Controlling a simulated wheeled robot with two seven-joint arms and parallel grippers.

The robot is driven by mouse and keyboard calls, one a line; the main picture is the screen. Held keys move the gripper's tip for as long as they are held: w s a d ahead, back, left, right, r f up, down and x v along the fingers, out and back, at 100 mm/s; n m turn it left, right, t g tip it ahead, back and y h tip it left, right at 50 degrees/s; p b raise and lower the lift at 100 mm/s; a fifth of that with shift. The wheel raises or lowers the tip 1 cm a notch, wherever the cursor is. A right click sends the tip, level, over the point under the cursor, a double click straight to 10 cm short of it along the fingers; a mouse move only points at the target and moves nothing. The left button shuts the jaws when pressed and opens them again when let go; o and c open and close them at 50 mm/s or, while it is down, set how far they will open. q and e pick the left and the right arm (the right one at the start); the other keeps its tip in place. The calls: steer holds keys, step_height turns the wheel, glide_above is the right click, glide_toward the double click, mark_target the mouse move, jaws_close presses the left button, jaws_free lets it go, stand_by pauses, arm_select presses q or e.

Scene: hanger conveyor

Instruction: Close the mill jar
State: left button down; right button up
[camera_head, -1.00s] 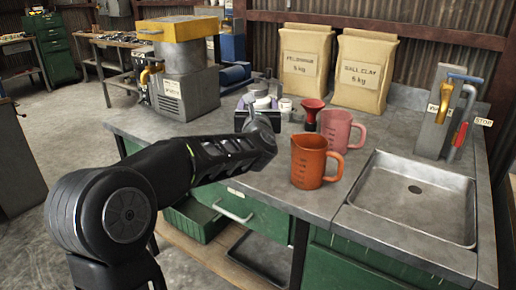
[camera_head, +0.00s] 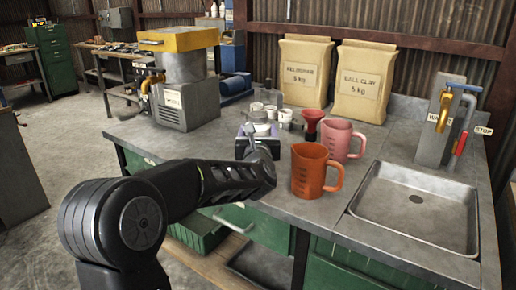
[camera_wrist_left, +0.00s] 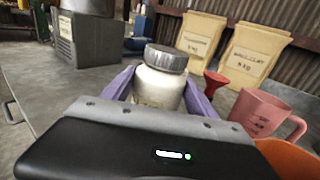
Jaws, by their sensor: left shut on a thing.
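A white jar (camera_wrist_left: 160,88) with a grey ribbed lid (camera_wrist_left: 167,58) on top stands between the purple fingers of my left gripper in the left wrist view. The lid looks seated, but I cannot tell whether it is tight. The arm partly hides the jar there. I cannot tell whether the jar's base touches the bench. My right gripper is not in view.
Several small white pots (camera_head: 270,96) stand behind the gripper. An orange jug (camera_head: 308,172), a pink jug (camera_head: 336,137) and a red funnel (camera_head: 313,119) stand to the right. Behind are two paper sacks (camera_head: 303,72); a sink (camera_head: 415,205) is at right, a yellow-topped machine (camera_head: 183,75) at left.

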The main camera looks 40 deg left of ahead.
arm_select(q)
steer(key=shift+r, duration=0.1)
steer(key=shift+f+b, duration=0.3)
steer(key=shift+f, duration=2.15)
steer(key=shift+f, duration=0.1)
steer(key=shift+c, duration=1.3)
jaws_free()
steer(key=shift+f, duration=0.1)
